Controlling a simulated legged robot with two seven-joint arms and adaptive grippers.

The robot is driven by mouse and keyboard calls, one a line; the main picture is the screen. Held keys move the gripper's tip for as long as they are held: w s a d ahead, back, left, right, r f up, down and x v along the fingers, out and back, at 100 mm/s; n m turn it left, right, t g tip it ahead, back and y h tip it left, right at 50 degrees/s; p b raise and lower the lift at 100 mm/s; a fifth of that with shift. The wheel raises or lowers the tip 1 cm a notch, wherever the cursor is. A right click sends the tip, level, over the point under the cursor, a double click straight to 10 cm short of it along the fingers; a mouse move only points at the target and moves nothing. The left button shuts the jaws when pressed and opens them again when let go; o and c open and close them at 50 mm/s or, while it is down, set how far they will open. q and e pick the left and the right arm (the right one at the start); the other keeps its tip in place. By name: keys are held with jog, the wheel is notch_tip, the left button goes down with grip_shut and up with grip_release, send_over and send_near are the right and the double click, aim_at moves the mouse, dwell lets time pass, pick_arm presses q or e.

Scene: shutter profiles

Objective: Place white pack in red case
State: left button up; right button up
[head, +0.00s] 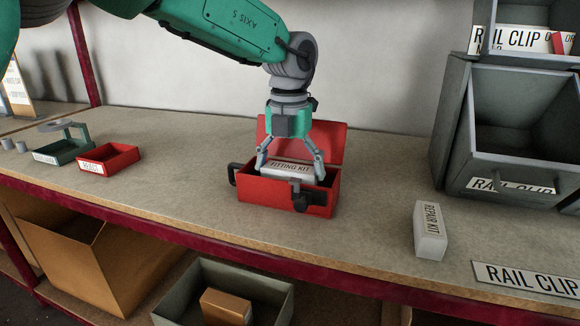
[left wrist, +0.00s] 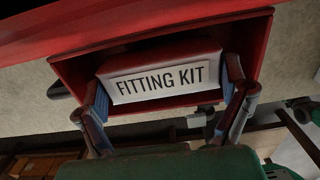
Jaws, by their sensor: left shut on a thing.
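A red case (head: 257,194) stands on the bench with its lid raised at the back. A white pack labelled FITTING KIT (head: 287,168) is level at the case's mouth, between its walls; it also shows in the left wrist view (left wrist: 160,82). My left gripper (head: 291,177) points down from above, its two fingers shut on the pack's two ends. The wrist view shows the red walls (left wrist: 85,68) around the pack. Whether the pack touches the case floor is hidden. My right gripper is not in view.
A white REPAIR KIT box (head: 430,232) stands to the right on the bench. Grey RAIL CLIP bins (head: 515,185) are at the far right. A small red tray (head: 124,158) and a dark green tray (head: 78,150) are at the left. The bench around the case is clear.

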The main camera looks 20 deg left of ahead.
aim_at(288, 168)
pick_arm(q)
jog(key=shift+s+f, duration=0.2)
jog(key=shift+f, duration=0.25)
jog(key=o, duration=0.9)
jog(key=shift+s+f, duration=0.1)
jog(key=shift+f, duration=0.05)
jog(key=shift+r, duration=0.35)
notch_tip(288, 168, up, 8)
jog(key=p, duration=0.2)
jog(key=shift+a+f+p, duration=0.1)
jog(key=shift+f+p, duration=0.1)
jog(key=shift+p, duration=0.1)
jog(key=shift+w+r, duration=0.25)
jog(key=shift+r, duration=0.15)
